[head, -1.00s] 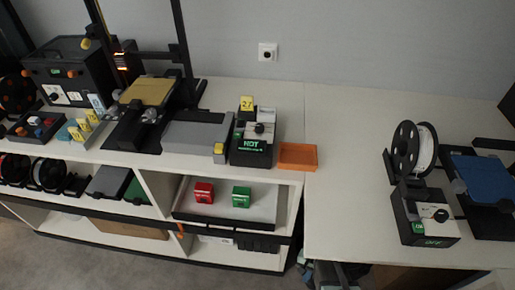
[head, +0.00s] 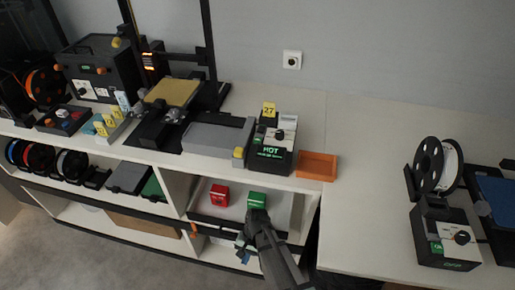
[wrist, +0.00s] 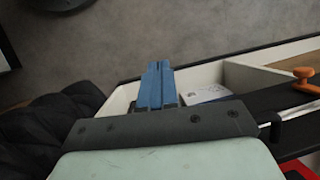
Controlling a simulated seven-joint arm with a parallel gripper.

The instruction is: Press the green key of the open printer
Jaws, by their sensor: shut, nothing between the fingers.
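The open-frame printer with a yellow bed (head: 172,92) stands on the left bench. To its right is a control box (head: 267,160) with a lit green HOT sign, a dark knob and a yellow 27 tag. A small green key on this box is too small to make out surely. A green block (head: 257,200) and a red block (head: 219,195) sit in the shelf tray below. My gripper (head: 243,257) is low in front of the shelf, below the bench top, and partly hides the green block. Its blue fingers (wrist: 158,68) are together and empty in the wrist view.
An orange tray (head: 317,167) lies right of the control box. A second printer with a blue bed (head: 497,195), a spool and an OFF box (head: 445,240) stands on the right bench. Bare bench top lies between. The shelf edge (head: 150,208) is close to my arm.

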